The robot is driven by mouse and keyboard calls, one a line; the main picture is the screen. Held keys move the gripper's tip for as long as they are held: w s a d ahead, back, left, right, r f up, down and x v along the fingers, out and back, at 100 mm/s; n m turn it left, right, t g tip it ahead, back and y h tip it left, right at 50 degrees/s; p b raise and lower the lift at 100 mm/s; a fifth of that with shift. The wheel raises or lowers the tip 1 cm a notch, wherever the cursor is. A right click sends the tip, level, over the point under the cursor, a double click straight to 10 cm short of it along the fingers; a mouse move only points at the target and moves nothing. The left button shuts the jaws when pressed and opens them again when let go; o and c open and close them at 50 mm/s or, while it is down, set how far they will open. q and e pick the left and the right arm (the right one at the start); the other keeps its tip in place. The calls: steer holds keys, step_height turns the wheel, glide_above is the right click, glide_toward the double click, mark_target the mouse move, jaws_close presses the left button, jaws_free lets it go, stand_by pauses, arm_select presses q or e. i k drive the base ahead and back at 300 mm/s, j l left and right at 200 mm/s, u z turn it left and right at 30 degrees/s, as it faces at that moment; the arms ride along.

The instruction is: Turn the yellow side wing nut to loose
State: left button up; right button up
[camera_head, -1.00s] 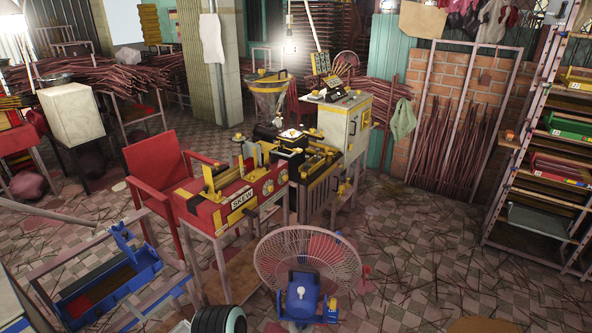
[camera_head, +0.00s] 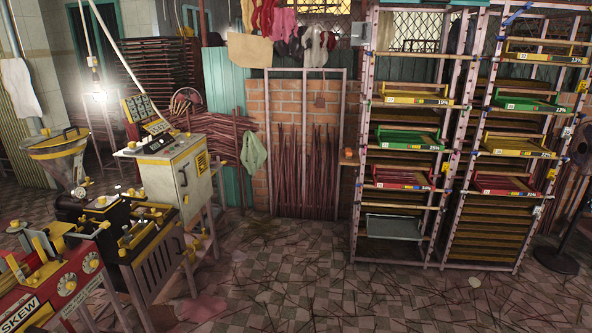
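The extruder machine (camera_head: 150,262) stands at the left of the head view, with a dark ribbed front and several yellow knobs and clamps on top. A red unit marked SKEW (camera_head: 60,287) with two round dials joins it at the lower left and is cut off by the picture's edge. Several yellow parts could be wing nuts; I cannot tell which is the side wing nut or whether it is tight or loose. Neither of my grippers is in view.
A pale control cabinet (camera_head: 183,178) and a metal hopper (camera_head: 57,150) stand behind the machine. Tall racks (camera_head: 362,215) with coloured trays fill the right. A pedestal fan (camera_head: 567,262) stands at the far right. The tiled floor (camera_head: 300,285) in the middle is open, strewn with thin sticks.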

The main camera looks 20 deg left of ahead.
mark_target(37, 275)
steer(key=i+u, duration=0.5)
steer(key=i, duration=0.2)
steer(key=i+l+u, duration=0.15)
steer(key=i+u, duration=0.3)
steer(key=i, duration=0.2)
steer(key=i+j+u, duration=0.1)
steer(key=i+u, duration=0.6)
steer(key=u, duration=0.25)
steer(key=i+l+u, duration=0.1)
steer(key=i+u, duration=0.2)
steer(key=u, duration=0.15)
